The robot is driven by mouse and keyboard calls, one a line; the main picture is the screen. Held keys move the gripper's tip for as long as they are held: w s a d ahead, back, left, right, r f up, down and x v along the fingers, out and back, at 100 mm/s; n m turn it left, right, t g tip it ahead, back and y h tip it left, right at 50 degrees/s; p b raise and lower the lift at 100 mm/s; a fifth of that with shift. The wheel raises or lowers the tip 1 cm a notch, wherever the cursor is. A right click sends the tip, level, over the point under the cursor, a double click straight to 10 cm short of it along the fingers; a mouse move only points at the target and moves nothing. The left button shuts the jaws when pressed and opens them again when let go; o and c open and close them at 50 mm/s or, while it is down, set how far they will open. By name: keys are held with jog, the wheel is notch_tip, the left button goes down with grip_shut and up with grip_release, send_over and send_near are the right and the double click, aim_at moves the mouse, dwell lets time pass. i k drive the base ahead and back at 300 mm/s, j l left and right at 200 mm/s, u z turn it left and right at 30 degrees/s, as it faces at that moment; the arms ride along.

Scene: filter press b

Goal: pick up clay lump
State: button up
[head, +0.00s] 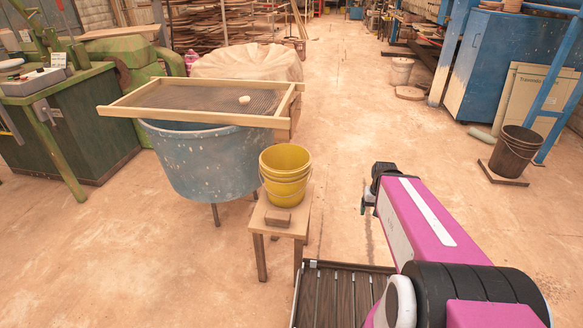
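A small pale, rounded lump (245,100), which looks like the clay lump, lies on the mesh of a wood-framed screen (190,117). The screen rests across the top of a large blue-grey tub (205,160). My gripper (366,203) hangs over the floor to the right of the stool, apart from the lump and the screen. Its fingers are small and seen from the side, so their opening is not clear.
Stacked yellow buckets (285,172) stand on the stool, in front of the screen's right end. A green machine (65,120) stands at the left. A cloth-covered heap (247,63) is behind the screen. A dark bucket (515,153) stands at right. The middle floor is clear.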

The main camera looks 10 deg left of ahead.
aim_at(244, 100)
jog(key=l+u, duration=0.1)
jog(key=l, duration=0.25)
jog(key=i+l+u, duration=0.4)
jog(key=l, duration=0.4)
jog(key=i+l+u, duration=0.2)
jog(key=i+j, duration=0.1)
jog(key=l, duration=0.15)
